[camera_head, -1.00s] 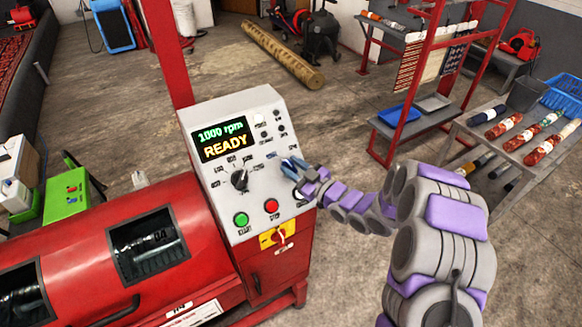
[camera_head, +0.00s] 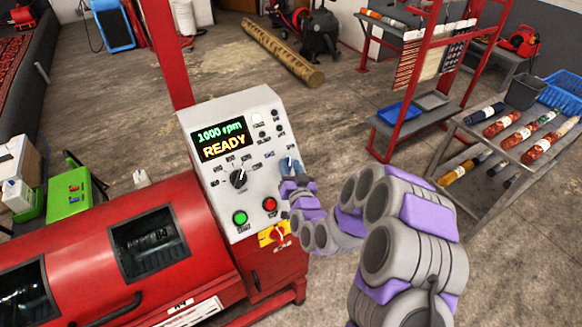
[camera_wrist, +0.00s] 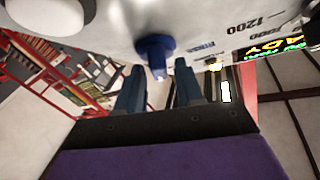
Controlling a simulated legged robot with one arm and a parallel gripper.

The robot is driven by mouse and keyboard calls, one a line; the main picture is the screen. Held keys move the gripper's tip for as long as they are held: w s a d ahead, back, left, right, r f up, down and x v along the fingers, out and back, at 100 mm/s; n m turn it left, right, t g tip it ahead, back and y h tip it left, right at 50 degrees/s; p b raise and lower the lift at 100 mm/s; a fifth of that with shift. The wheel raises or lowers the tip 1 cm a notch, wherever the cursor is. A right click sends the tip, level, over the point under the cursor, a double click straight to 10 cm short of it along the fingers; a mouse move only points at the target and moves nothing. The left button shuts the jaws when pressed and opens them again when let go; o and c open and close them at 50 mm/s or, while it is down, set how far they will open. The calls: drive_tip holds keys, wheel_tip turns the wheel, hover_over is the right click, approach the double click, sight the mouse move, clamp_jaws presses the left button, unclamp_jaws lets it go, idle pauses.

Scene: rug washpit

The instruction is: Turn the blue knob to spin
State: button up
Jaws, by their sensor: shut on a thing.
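The blue knob (camera_wrist: 154,50) sits on the sloped white control panel (camera_wrist: 225,15), beside a label I cannot fully read. In the wrist view it lies between the blue-grey fingertips of my gripper (camera_wrist: 160,66), which is shut on it. The knob's exact pointing direction is hard to tell. The display (camera_head: 222,139) reads "1000 rpm" and "READY".
A black dial (camera_head: 239,179), a green button (camera_head: 240,218) and a red button (camera_head: 269,204) are close by on the panel. A red-yellow switch (camera_head: 277,235) is below. The red drum machine (camera_head: 85,255) extends left.

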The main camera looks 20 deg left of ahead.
drive_tip(key=shift+s+f+m+h, duration=0.1)
drive_tip(key=shift+f+m+h, duration=0.1)
drive_tip(key=shift+m+h, duration=0.65)
drive_tip(key=o, duration=0.6)
drive_tip(key=shift+o, duration=0.4)
drive_tip(key=shift+a, duration=0.2)
drive_tip(key=shift+w, duration=0.2)
drive_tip(key=shift+s+d, duration=0.1)
drive_tip(key=shift+t, duration=0.3)
drive_tip(key=p+v, duration=0.1)
drive_tip(key=v, duration=0.1)
drive_tip(key=p+v, duration=0.1)
drive_tip(key=v, duration=0.1)
drive_tip(key=p+v, duration=0.1)
drive_tip(key=v, duration=0.1)
drive_tip(key=shift+r, duration=0.25)
drive_tip(key=p, duration=0.3)
drive_tip(key=shift+s+d+p, duration=0.15)
drive_tip(key=shift+p, duration=0.15)
